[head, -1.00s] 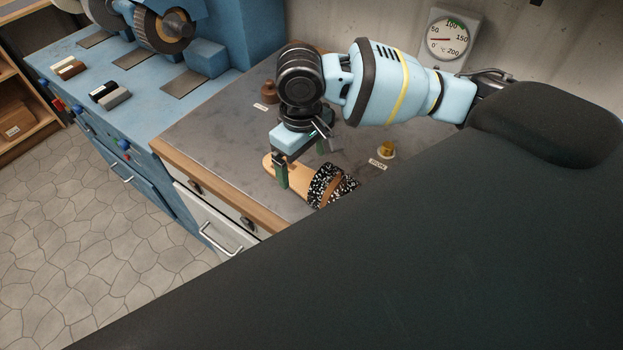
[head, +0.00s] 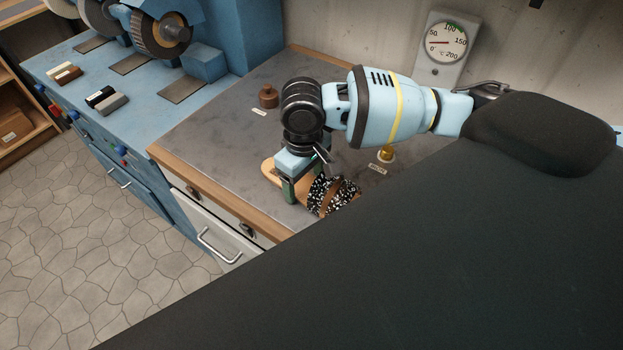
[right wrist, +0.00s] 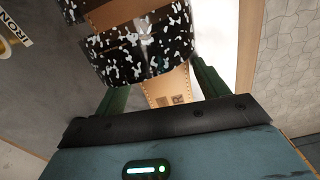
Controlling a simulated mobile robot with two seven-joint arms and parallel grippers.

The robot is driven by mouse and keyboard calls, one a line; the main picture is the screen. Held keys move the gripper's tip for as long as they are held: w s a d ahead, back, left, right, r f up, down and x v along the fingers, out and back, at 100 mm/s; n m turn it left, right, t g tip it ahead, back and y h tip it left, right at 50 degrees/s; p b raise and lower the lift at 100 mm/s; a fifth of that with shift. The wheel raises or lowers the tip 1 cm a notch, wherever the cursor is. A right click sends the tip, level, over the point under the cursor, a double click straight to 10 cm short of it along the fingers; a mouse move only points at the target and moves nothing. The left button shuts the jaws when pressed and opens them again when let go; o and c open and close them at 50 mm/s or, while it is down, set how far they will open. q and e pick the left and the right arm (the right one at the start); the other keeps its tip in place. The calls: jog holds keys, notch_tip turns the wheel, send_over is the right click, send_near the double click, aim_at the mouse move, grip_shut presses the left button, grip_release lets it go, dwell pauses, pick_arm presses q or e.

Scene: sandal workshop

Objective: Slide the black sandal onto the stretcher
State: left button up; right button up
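The sandal has a tan sole and a black strap with white specks (head: 330,197). It lies on the grey worktop with its bare sole end to the left, partly hidden by my gripper. My right gripper (head: 302,188) is low over it, beside the strap. In the right wrist view the sandal's strap (right wrist: 140,45) crosses ahead of the fingers. The two green fingers of the right gripper (right wrist: 162,78) stand apart on either side of the narrow tan sole, with small gaps showing. My left gripper is out of view. I cannot make out a stretcher.
A brown knobbed object (head: 268,96) stands on the worktop (head: 225,130) at the back. A small brass object (head: 386,154) with a label stands at right. A dial gauge (head: 445,43) is on the wall. A blue grinding bench (head: 75,100) adjoins at left.

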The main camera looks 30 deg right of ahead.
aim_at(299, 187)
jog(key=c, duration=0.9)
jog(key=shift+r, duration=0.1)
jog(key=shift+r, duration=0.55)
jog(key=shift+w+a+r, duration=0.1)
jog(key=shift+a+r, duration=0.2)
jog(key=shift+r, duration=0.3)
jog(key=shift+a+r, duration=0.3)
jog(key=shift+r, duration=0.3)
jog(key=a, duration=0.5)
jog(key=w+a+r, duration=0.1)
jog(key=a, duration=0.3)
jog(key=w+a, duration=0.1)
jog(key=a, duration=0.4)
jog(key=shift+w+a+r+b, duration=0.1)
jog(key=shift+a+r+b, duration=0.1)
jog(key=shift+a+b, duration=0.15)
